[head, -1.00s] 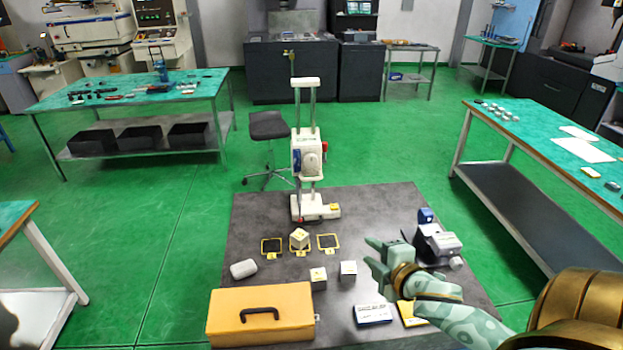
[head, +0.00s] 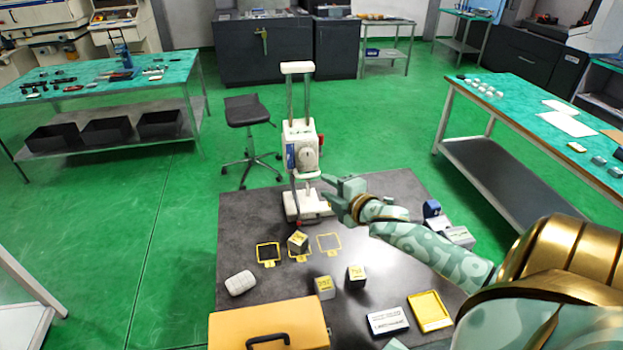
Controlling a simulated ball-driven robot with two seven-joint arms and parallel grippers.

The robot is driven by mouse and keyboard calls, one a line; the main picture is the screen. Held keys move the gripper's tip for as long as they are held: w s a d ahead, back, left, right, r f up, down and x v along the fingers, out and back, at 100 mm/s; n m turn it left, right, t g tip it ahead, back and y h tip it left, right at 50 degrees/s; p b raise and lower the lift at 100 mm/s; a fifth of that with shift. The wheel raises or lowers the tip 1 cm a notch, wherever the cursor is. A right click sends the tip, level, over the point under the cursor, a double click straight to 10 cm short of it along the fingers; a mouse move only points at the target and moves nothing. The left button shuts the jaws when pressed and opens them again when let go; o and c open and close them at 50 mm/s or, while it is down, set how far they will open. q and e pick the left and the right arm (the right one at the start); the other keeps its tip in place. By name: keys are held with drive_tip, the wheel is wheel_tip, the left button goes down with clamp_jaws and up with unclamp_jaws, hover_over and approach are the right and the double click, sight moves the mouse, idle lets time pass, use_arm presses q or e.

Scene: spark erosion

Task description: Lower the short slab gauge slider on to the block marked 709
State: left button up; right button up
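The slab gauge (head: 299,95) stands upright at the back of the dark table, with two columns on a white base (head: 312,208). Its white and blue slider (head: 301,150) sits partway up the columns, with a gap above the base. One pale block (head: 298,242) sits turned on the middle yellow-framed pad. Two more blocks, one to the left (head: 324,288) and one to the right (head: 356,277), stand in front of it. The block numbers are too small to read. My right gripper (head: 328,192) appears open and empty, just right of the gauge below the slider.
Yellow-framed pads lie left (head: 268,253) and right (head: 330,243) of the middle one. A yellow case (head: 270,325), a white rounded object (head: 240,283), a white box (head: 388,320) and a yellow tray (head: 430,311) lie nearer me. A blue item (head: 432,209) stands at the right.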

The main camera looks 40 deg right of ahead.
sight(302, 151)
use_arm(q)
drive_tip(key=shift+w+f+b, duration=0.4)
drive_tip(key=shift+w+f, duration=0.05)
drive_tip(key=shift+w, duration=0.2)
use_arm(e)
drive_tip(key=x, duration=0.7)
drive_tip(key=shift+w, duration=0.35)
use_arm(q)
drive_tip(key=shift+s, duration=0.1)
use_arm(e)
drive_tip(key=shift+f, duration=0.1)
